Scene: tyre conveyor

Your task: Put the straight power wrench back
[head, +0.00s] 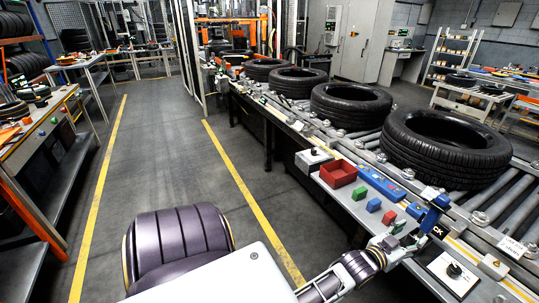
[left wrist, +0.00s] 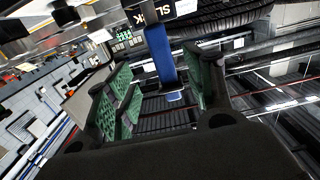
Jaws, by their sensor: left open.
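My left gripper (head: 398,241) is at the near edge of the conveyor, at the lower right of the head view. A blue upright tool (head: 432,214), which looks like the straight power wrench, stands just beyond its fingers. In the left wrist view, my left gripper (left wrist: 163,88) is open, with green-padded fingers spread apart. The blue tool (left wrist: 160,50) shows in the gap between them, and I cannot tell whether they touch it. A black label with white letters is beside the tool. My right gripper is not in view.
Several black tyres (head: 445,146) lie on the roller conveyor (head: 475,203). Along its near ledge are a red bin (head: 338,173), a long blue holder (head: 381,184), and small green, blue and red blocks. A workbench (head: 40,130) stands at left. The floor (head: 165,130) between is clear.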

